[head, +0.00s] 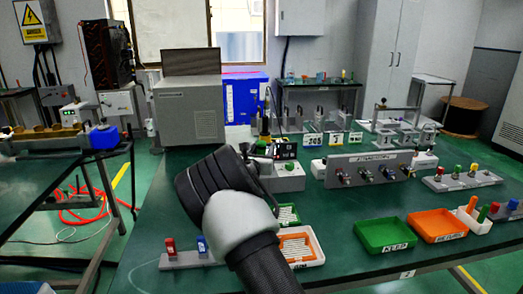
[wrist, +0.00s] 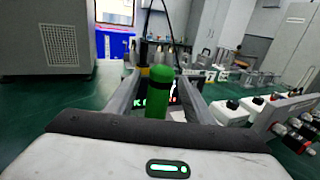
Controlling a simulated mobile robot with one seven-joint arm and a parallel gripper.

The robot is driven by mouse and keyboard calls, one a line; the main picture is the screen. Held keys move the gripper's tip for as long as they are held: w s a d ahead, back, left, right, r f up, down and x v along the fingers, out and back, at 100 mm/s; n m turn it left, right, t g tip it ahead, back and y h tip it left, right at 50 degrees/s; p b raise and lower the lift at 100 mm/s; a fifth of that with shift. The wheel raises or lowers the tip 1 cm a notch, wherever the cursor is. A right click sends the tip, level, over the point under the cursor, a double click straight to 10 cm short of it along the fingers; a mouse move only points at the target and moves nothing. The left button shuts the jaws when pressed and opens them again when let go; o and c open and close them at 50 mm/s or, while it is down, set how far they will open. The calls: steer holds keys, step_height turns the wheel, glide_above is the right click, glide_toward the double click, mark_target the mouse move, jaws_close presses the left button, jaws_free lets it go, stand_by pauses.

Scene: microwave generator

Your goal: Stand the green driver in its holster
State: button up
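A green cylinder with a rounded top, which looks like the green driver's handle (wrist: 160,88), stands upright between my two fingers in the wrist view. My gripper (wrist: 160,76) appears open, with narrow gaps between the fingers and the green handle. Its lower end is hidden by the gripper body. A white holder (head: 468,222) at the right holds an orange handle (head: 472,204) and a thin green piece (head: 483,214). I cannot tell whether this is the holster.
A grey box with a display (head: 287,172) stands just beyond my arm. A row of connectors on a grey panel (head: 368,168) lies to its right. A green tray (head: 385,235) and an orange tray (head: 435,225) occupy the front right. Red and blue parts sit on a strip (head: 188,259) at front left.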

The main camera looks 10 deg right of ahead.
steer(key=shift+f, duration=0.15)
steer(key=p+v, duration=0.3)
steer(key=v, duration=1.4)
steer(key=s+d+r+m+g+h, duration=0.2)
steer(key=s+d+r+m+g, duration=0.15)
steer(key=s+d+m, duration=0.35)
steer(key=s+d+r+m+g+h, duration=0.35)
steer(key=d+m, duration=0.25)
steer(key=d, duration=0.3)
steer(key=s+d+m+g+y, duration=0.1)
steer(key=s+d+m+g, duration=0.15)
steer(key=s, duration=0.35)
steer(key=s+d+m+g+y, duration=0.1)
steer(key=s+m+g, duration=0.1)
steer(key=s+m, duration=0.25)
steer(key=s+a+m+g+y, duration=0.1)
steer(key=s+a+m+y, duration=0.25)
steer(key=s, duration=0.35)
steer(key=s+a+m+y, duration=0.25)
steer(key=s+m, duration=0.25)
steer(key=s, duration=0.3)
steer(key=s+a+r+m+t+y+p, duration=0.2)
steer(key=s+a+r+m+y, duration=0.15)
steer(key=a, duration=0.35)
step_height(320, 180, up, 21)
steer(key=p, duration=2.1)
steer(key=shift+s+r+y, duration=0.2)
steer(key=shift+s+y, duration=0.2)
steer(key=shift+s, duration=0.05)
steer(key=shift+g, duration=0.25)
